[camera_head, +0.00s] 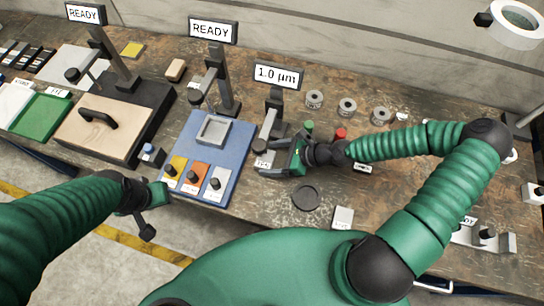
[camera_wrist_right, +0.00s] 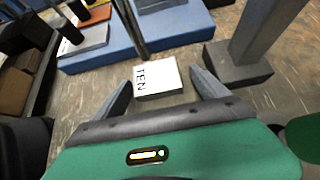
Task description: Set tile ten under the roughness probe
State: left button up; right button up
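A white tile marked TEN (camera_wrist_right: 162,80) lies flat on the bench in the right wrist view, between my right gripper's two fingers (camera_wrist_right: 158,95). Gaps show on both sides, so the gripper is open around it. In the head view the tile (camera_head: 263,161) shows at the tips of my right gripper (camera_head: 267,160). The roughness probe stand (camera_head: 273,103) carries a 1.0 µm display, and its probe head is close above the tile. A thin rod (camera_wrist_right: 131,30) comes down by the tile's far edge; contact cannot be told. My left gripper (camera_head: 150,210) is open and empty at the bench's front edge.
A blue board (camera_head: 236,140) with a grey tray and yellow, orange and white plates lies left of the probe. A black disc (camera_head: 306,198) and a small white tile (camera_head: 343,217) lie in front. Several metal cylinders (camera_head: 347,107) stand behind my right arm.

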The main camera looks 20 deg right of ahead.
jog(key=shift+a+r, duration=0.1)
jog(key=shift+a, duration=0.6)
jog(key=shift+r, duration=0.15)
jog(key=v, duration=0.4)
jog(key=p+v, duration=0.1)
jog(key=v, duration=0.6)
jog(key=shift+d, duration=0.6)
pick_arm(q)
jog(key=shift+a+r, duration=0.55)
jog(key=shift+a, duration=0.2)
pick_arm(e)
jog(key=shift+s+a+r, duration=0.1)
jog(key=shift+a+r, duration=0.05)
jog(key=shift+a, duration=0.1)
pick_arm(q)
jog(key=shift+d, duration=0.1)
pick_arm(e)
jog(key=shift+d, duration=0.1)
